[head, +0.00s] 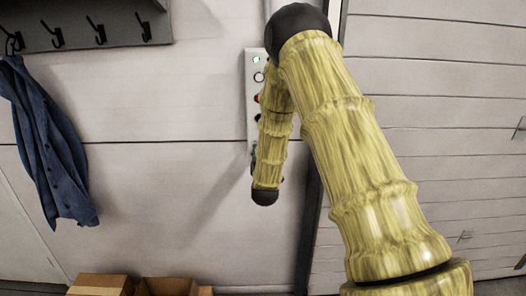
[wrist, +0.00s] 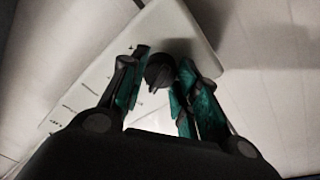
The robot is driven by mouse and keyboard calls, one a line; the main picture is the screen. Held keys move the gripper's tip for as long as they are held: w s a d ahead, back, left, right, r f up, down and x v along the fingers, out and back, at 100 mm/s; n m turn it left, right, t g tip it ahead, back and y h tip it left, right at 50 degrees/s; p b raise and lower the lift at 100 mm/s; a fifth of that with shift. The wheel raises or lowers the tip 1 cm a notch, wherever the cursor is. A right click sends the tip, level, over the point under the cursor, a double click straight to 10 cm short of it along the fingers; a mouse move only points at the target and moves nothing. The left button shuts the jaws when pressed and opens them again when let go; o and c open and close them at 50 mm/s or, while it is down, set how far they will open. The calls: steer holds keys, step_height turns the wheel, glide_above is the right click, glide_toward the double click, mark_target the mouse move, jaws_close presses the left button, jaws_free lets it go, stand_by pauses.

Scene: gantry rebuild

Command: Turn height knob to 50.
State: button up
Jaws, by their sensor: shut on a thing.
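The black height knob (wrist: 158,71) shows in the wrist view, on a pale control panel (wrist: 190,25) with small printed marks to the knob's lower left. My gripper (wrist: 160,80) is shut on the knob, with one teal-padded finger on each side. The marks are too small and dark to read, so I cannot tell the knob's setting. In the head view the panel (head: 249,66) is a narrow upright strip on the wall with a green light, a white button and a red button.
A dark blue jacket (head: 52,150) hangs at the left from a rack (head: 90,24) with several hooks. A slatted shutter door (head: 440,110) is at the right.

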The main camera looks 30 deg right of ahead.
steer(key=o, duration=1)
steer(key=v, duration=1.2)
steer(key=shift+f, duration=0.15)
